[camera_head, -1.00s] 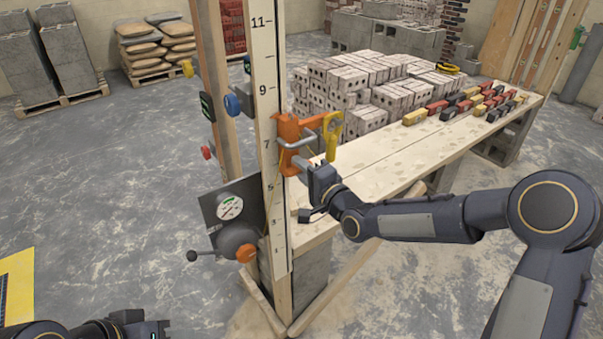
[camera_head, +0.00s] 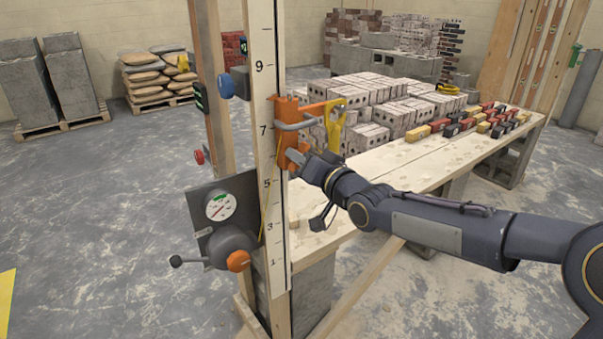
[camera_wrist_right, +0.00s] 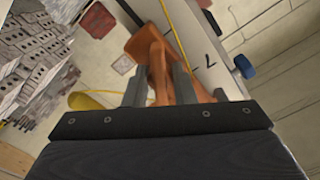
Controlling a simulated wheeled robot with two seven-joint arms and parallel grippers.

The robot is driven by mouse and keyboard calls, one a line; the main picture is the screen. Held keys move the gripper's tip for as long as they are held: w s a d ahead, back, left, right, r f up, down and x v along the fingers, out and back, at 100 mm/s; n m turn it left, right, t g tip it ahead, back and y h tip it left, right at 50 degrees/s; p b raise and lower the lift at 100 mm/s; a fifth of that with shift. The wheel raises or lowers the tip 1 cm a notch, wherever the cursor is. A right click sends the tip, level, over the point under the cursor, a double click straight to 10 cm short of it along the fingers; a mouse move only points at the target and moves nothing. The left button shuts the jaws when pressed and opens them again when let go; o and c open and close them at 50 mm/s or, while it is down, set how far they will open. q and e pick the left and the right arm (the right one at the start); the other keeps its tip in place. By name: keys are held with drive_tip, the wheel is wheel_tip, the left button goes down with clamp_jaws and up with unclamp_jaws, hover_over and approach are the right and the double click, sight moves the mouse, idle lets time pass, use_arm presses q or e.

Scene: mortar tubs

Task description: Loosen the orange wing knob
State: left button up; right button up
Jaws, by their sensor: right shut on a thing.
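An orange clamp (camera_head: 283,112) with a grey bar handle sits on the numbered upright board (camera_head: 264,75), near the 7. My right gripper (camera_head: 295,159) is at the lower part of this clamp. In the right wrist view my right gripper (camera_wrist_right: 159,90) has its two fingers on either side of the upright orange wing knob (camera_wrist_right: 157,72) and is shut on it. The knob's lower part and its stem are hidden by the gripper. In the head view the fingers and arm cover the knob. My left gripper is not in view.
A yellow hook-like piece (camera_head: 335,125) hangs beside the clamp, close to my right gripper. A gauge box (camera_head: 222,208) with a lever and a round orange knob (camera_head: 238,261) is below left. A bench (camera_head: 390,165) with small coloured blocks runs behind my right arm.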

drive_tip(key=n+b, duration=0.2)
drive_tip(key=n, duration=0.1)
drive_tip(key=shift+f+n+b, duration=0.15)
drive_tip(key=shift+n+b, duration=0.15)
drive_tip(key=shift+n, duration=0.1)
drive_tip(key=shift+n+b, duration=0.8)
drive_tip(key=shift+n, duration=0.7)
drive_tip(key=o, duration=1)
drive_tip(key=shift+p+v, duration=0.5)
drive_tip(key=shift+v, duration=3.35)
